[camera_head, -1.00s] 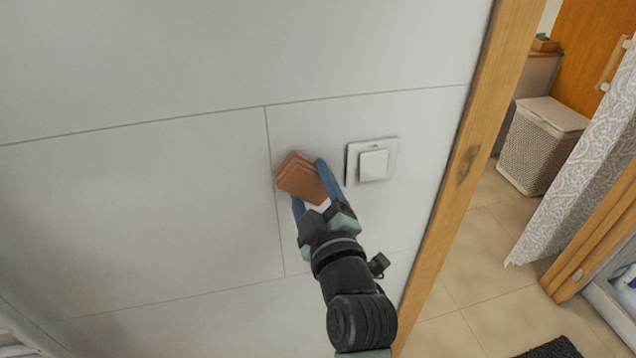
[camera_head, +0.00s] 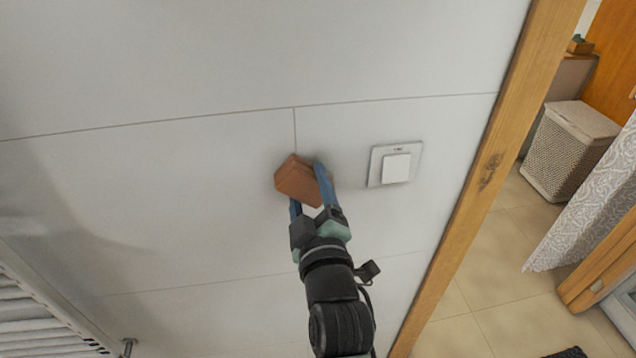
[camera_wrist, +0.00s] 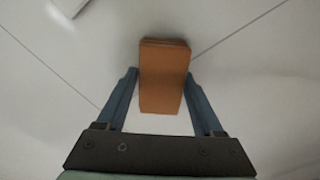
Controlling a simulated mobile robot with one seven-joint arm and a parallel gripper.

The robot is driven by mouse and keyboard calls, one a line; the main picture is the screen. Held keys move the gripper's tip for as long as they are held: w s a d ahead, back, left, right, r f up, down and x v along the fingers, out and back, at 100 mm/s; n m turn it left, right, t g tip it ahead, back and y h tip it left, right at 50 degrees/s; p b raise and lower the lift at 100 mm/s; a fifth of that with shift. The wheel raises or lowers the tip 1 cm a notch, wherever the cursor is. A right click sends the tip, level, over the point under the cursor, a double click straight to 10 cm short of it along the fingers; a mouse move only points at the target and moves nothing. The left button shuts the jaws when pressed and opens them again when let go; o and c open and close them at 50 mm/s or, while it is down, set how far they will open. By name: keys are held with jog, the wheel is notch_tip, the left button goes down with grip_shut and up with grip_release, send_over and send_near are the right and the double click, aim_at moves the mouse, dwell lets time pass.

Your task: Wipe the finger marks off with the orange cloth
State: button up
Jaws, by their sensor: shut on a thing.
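The orange cloth (camera_head: 297,181) is a folded orange-brown pad between the blue fingers of my gripper (camera_head: 310,185). My gripper is shut on it. The cloth is at the white panelled wall, left of the light switch (camera_head: 396,167); I cannot tell whether it touches the wall. In the wrist view the cloth (camera_wrist: 163,78) stands upright between the two fingers of my gripper (camera_wrist: 162,85), and a corner of the switch plate (camera_wrist: 68,5) shows at the top left. I make out no clear finger marks; the wall behind the cloth is hidden.
A wooden door frame (camera_head: 490,170) runs to the right of the switch. Beyond it are a wicker basket (camera_head: 560,160), a patterned curtain (camera_head: 590,215) and a tiled floor. A white slatted rack (camera_head: 40,315) is at the lower left. The wall left of the cloth is clear.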

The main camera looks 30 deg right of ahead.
jog(key=shift+w+a+p, duration=0.25)
jog(key=shift+a+p, duration=0.35)
jog(key=shift+a, duration=0.35)
jog(key=shift+d+r+p, duration=0.15)
jog(key=shift+r+p, duration=0.55)
jog(key=shift+r, duration=0.5)
jog(key=shift+s+d+f+b, duration=0.1)
jog(key=shift+s+d+b, duration=0.1)
jog(key=shift+d+b, duration=0.4)
jog(key=shift+s+d+f+b, duration=0.1)
jog(key=shift+s+d+b, duration=0.2)
jog(key=shift+d, duration=0.45)
jog(key=shift+s+d+f+b, duration=0.1)
jog(key=shift+d+b, duration=0.45)
jog(key=shift+d, duration=0.1)
jog(key=shift+s+d+r+b, duration=0.1)
jog(key=shift+s+d+b, duration=0.1)
jog(key=shift+d+b, duration=0.45)
jog(key=shift+s+d+b, duration=0.2)
jog(key=shift+d+b, duration=0.25)
jog(key=shift+d, duration=0.35)
jog(key=shift+s, duration=0.1)
jog(key=shift+s+a, duration=0.15)
jog(key=shift+s, duration=0.2)
jog(key=v, duration=0.7)
jog(key=shift+b, duration=0.45)
jog(key=shift+a, duration=0.1)
